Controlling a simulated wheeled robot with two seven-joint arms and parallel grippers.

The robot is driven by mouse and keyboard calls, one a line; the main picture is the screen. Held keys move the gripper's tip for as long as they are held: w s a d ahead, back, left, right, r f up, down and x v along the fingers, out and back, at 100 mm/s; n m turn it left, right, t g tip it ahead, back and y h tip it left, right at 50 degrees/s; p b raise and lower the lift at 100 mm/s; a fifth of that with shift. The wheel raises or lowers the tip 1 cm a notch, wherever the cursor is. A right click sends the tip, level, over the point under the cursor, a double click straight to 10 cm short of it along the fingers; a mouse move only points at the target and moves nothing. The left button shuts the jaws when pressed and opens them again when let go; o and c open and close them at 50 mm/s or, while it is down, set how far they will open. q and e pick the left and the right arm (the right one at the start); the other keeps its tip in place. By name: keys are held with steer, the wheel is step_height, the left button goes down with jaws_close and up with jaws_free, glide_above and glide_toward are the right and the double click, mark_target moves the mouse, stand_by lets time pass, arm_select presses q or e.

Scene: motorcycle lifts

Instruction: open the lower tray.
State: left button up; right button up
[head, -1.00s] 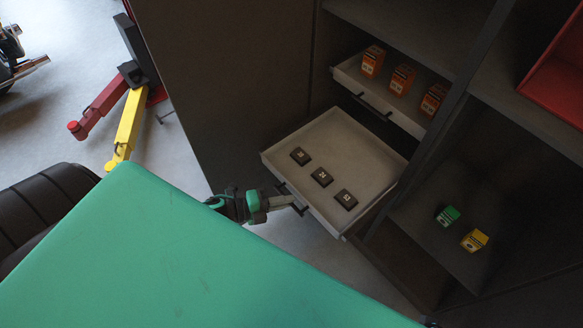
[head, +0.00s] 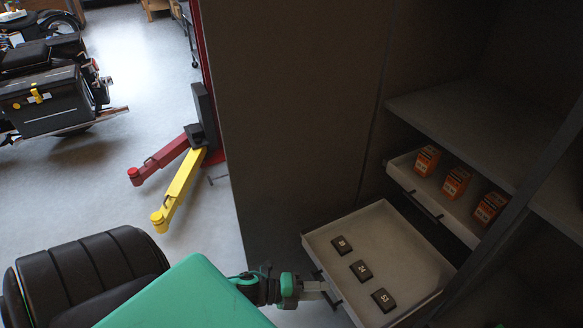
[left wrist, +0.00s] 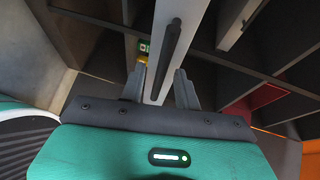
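The lower tray (head: 425,262) is a shallow light grey tray, pulled well out of the dark cabinet. Three dark numbered blocks (head: 361,270) lie in it. Its dark bar handle (left wrist: 168,45) runs along the front panel in the left wrist view. My left gripper (head: 322,288) is at the tray's front by the handle. In the left wrist view its two fingers (left wrist: 160,78) stand apart, with the near end of the handle and the tray front between and beyond them. I see no finger closed on the handle. My right gripper is not in view.
An upper tray (head: 400,175) with orange boxes (head: 456,183) is partly out above the lower one. The tall cabinet side (head: 290,110) stands left of the trays. Red and yellow lift arms (head: 178,190) lie on the open floor at left, with a motorcycle (head: 50,90) behind.

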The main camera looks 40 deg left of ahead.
arm_select(q)
steer(key=v, duration=1.3)
steer(key=shift+s+a+r, duration=0.2)
steer(key=shift+s+a, duration=0.05)
